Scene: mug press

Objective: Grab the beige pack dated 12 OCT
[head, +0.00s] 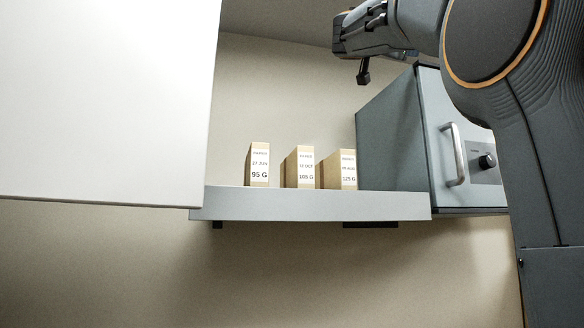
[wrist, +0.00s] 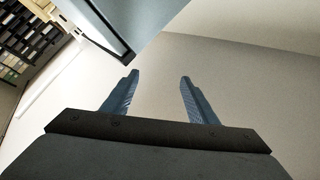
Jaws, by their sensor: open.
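Three beige packs stand upright in a row on a grey shelf (head: 320,205) in the head view. The middle pack (head: 305,168) has a white label that reads 12 OCT and 105 G. The left pack (head: 258,165) reads 95 G, with a date that looks like 27 JUN. The right pack (head: 348,170) reads 125 G; its date is too small to read surely. My gripper (wrist: 160,85) is open and empty in the wrist view, with both fingers apart. In the head view my wrist is above and to the right of the packs. No pack shows in the wrist view.
A grey cabinet (head: 395,140) with a handle and a knob stands at the shelf's right end, beside the right pack. A large white panel (head: 105,100) fills the upper left. The space above the packs is clear. Dark shelving (wrist: 25,40) shows far left in the wrist view.

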